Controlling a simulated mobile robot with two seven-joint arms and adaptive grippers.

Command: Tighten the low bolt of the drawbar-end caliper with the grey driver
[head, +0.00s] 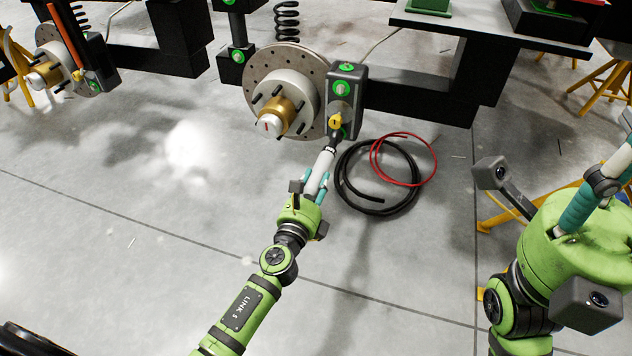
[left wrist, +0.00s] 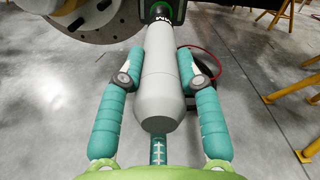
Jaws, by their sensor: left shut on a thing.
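My left gripper (head: 312,184) is shut on the grey driver (head: 321,168), one teal finger on each side of its handle. In the left wrist view the driver (left wrist: 160,82) points away from me, its dark collar reaching a green-ringed spot. In the head view the driver's tip meets the bottom of the near dark caliper (head: 346,100), at the low bolt (head: 338,132). The driver hides most of that bolt, so I cannot tell whether it is fully seated. My right gripper (head: 604,178) is at the right edge, partly cut off; its fingertips are unclear.
A drilled brake disc (head: 262,72) with a brass hub sits left of the caliper. A yellow cap (head: 335,121) is just above the low bolt. Black and red cable coils (head: 378,208) lie on the floor to the right. Another caliper (head: 101,62) is far left. The left floor is clear.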

